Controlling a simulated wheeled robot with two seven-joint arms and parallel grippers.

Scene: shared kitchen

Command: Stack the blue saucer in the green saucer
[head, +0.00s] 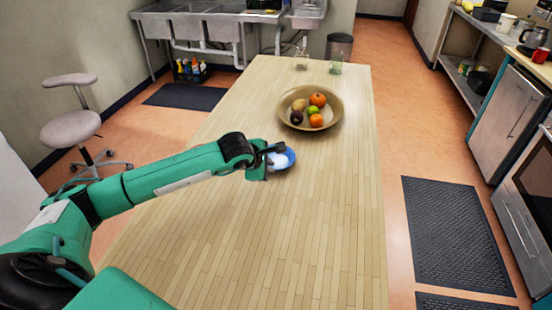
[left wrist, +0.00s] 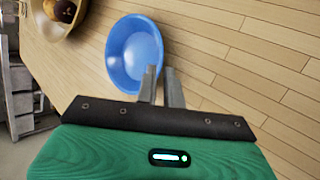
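The blue saucer (head: 289,157) is near the middle of the wooden table. It fills the upper middle of the left wrist view (left wrist: 134,52). My left gripper (head: 274,160) is at its near left edge in the head view. In the left wrist view its two fingers (left wrist: 160,70) are close together on either side of the saucer's rim, with only a narrow gap, so it looks shut on the rim. Whether the saucer touches the table I cannot tell. I see no green saucer in either view. My right gripper is not in view.
A wide tan bowl (head: 334,104) of fruit stands just beyond the saucer; its edge shows in the left wrist view (left wrist: 75,24). Clear glasses (head: 301,60) and a greenish one (head: 336,65) stand at the table's far end. The near tabletop (head: 310,235) is clear.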

